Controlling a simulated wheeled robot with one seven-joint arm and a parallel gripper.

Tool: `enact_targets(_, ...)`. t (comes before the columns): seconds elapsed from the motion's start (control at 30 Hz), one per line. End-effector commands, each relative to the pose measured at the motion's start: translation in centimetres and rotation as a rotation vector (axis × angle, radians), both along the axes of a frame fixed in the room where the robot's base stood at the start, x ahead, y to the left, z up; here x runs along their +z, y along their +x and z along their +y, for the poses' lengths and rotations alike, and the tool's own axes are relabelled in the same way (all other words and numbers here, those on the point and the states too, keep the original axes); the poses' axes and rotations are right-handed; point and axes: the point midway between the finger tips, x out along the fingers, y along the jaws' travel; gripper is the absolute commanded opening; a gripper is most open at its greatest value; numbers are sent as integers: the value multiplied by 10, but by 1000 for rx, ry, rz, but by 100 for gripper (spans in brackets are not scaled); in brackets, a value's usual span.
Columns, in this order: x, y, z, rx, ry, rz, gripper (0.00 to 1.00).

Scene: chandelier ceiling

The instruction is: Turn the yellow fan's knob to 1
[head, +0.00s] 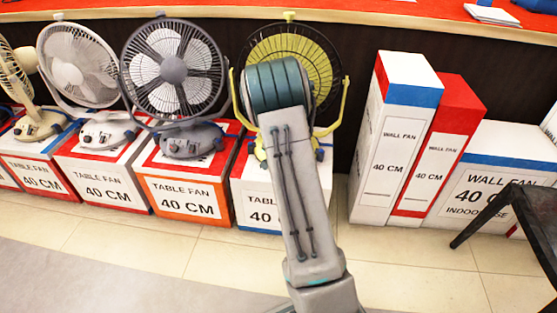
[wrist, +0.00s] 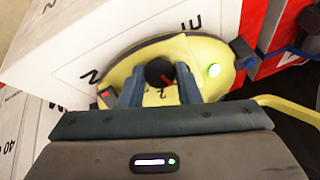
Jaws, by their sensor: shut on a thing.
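The yellow fan (head: 320,62) stands on its box in the head view, mostly hidden behind my arm. The round black knob (wrist: 158,71) has a red pointer aimed toward the lower right. My gripper (wrist: 158,86) has one blue-grey finger on each side of the knob and is shut on it. In the head view my arm hides the gripper, knob and base.
A dark grey table fan (head: 173,70) and a white fan (head: 78,70) stand on boxes to the left. The yellow fan's box (head: 255,205) is below it. Wall fan boxes (head: 385,150) stand to the right. A dark chair-like object (head: 520,215) is at the right edge. The floor in front is clear.

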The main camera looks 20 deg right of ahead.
Motion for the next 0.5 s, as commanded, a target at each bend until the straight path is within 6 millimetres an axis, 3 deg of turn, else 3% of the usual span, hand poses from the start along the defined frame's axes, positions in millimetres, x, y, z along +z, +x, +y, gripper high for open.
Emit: enact_targets(0.5,0,0,0,-27,20,-15,7)
